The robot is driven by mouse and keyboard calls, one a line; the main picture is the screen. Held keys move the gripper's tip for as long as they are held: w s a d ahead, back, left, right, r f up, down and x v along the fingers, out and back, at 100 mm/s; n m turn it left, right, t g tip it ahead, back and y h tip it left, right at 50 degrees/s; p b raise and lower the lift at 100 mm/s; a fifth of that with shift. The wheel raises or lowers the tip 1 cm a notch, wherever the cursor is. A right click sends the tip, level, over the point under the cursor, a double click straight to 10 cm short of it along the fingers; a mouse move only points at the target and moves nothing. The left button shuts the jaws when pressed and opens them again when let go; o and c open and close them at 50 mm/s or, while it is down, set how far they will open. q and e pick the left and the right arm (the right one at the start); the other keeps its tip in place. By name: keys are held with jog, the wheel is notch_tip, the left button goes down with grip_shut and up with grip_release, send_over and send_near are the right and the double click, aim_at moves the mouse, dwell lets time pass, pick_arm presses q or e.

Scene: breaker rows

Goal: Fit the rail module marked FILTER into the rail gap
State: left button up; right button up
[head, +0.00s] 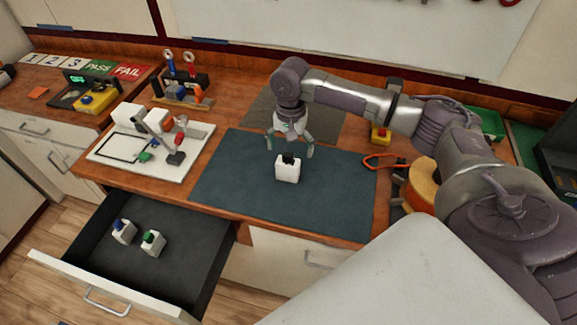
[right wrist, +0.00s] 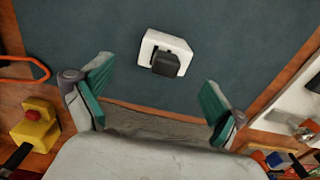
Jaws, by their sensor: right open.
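A white rail module (head: 287,173) with a black top stands on the dark mat; in the right wrist view it (right wrist: 168,50) lies ahead of and between the fingertips. My right gripper (head: 290,148) is open and empty just behind and above it, apart from it. Two more white modules lie in the open drawer, one with a blue top (head: 123,233) and one with a green top (head: 153,243). No FILTER marking is readable on any of them. A white board (head: 189,166) left of the mat carries several parts; I cannot make out the rail gap. My left gripper is out of view.
The dark mat (head: 235,185) is otherwise clear. The open drawer (head: 190,215) juts out at the front left. A rack with blue and red parts (head: 183,88) stands behind the board. A yellow box with a red button (head: 380,134) and an orange loop (head: 378,161) are at the right.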

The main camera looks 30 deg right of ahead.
aim_at(288, 161)
jog(key=f+p, duration=0.1)
jog(key=f, duration=0.1)
jog(key=a+f, duration=0.1)
jog(key=f, duration=0.1)
jog(key=shift+f+p, duration=0.25)
jog(key=shift+p, duration=0.1)
jog(key=shift+d+f, duration=0.1)
jog(key=shift+f, duration=0.15)
jog(key=shift+c, duration=0.5)
jog(key=c, duration=1.2)
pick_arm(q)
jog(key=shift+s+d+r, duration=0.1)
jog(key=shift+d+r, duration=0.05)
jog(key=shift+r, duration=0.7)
